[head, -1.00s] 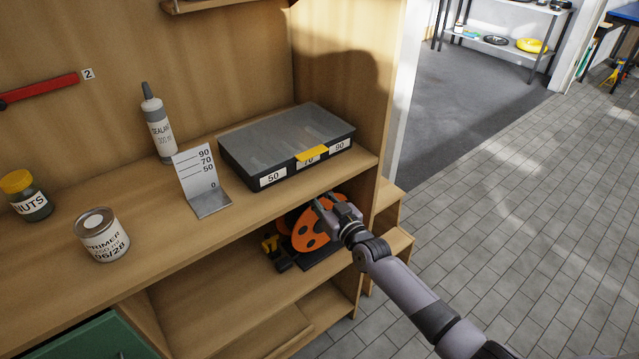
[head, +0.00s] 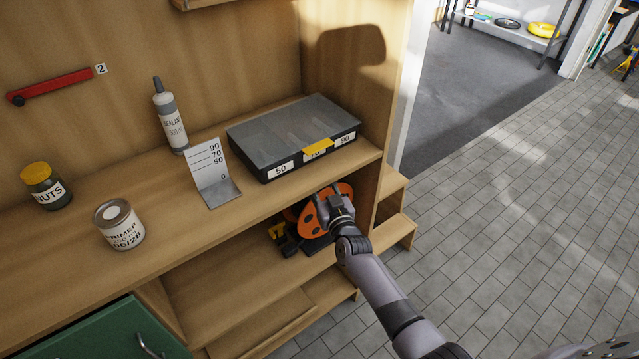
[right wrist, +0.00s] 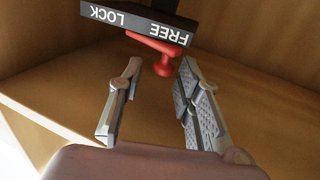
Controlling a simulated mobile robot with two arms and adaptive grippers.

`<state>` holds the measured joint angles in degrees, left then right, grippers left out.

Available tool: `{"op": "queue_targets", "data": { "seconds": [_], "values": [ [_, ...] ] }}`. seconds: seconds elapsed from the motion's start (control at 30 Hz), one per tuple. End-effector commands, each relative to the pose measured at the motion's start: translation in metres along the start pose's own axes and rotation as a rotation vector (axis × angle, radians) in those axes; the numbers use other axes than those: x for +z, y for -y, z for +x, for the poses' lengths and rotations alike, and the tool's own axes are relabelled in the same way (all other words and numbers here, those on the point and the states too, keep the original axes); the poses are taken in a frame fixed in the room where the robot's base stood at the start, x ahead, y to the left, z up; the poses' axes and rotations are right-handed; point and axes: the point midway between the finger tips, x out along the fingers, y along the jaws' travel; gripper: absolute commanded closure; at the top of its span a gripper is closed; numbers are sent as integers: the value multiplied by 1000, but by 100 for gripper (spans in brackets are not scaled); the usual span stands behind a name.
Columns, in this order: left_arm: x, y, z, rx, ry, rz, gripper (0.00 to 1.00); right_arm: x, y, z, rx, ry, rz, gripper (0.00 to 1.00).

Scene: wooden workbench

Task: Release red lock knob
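The red lock knob (right wrist: 158,56) shows at the top of the right wrist view. It sits beside a black label bar (right wrist: 140,22) that reads FREE and LOCK upside down. My right gripper (right wrist: 160,82) is open, with its two fingers apart on either side of the knob's line. The knob is at or just beyond the fingertips; I cannot tell if they touch it. In the head view my right gripper (head: 338,203) is in front of an orange reel (head: 312,221) on the shelf under the bench top, and the knob is hidden. My left gripper is not in view.
The bench top above the gripper holds a black parts case (head: 292,140), a metal gauge plate (head: 212,178), a sealant bottle (head: 170,120), a primer can (head: 119,226) and a nuts jar (head: 45,187). A side panel (head: 388,190) stands right of the reel.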

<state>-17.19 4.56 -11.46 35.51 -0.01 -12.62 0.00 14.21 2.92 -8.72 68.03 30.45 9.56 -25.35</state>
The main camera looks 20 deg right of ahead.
Motion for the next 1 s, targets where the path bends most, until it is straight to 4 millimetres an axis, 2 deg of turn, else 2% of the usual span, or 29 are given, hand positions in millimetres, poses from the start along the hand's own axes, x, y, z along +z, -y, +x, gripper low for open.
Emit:
{"op": "queue_targets", "data": {
  "seconds": [0.33,0.47,0.57,0.8,1.0],
  "values": [
    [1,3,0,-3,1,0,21,3,2,-2,-3,5,3,63],
    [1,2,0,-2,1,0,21,4,2,-11,-4,7,4,63],
    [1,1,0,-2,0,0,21,4,2,-27,-2,7,5,63],
    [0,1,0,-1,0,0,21,3,1,-79,-2,7,3,63],
    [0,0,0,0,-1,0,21,2,0,-110,-1,5,2,63]
  ]
}}
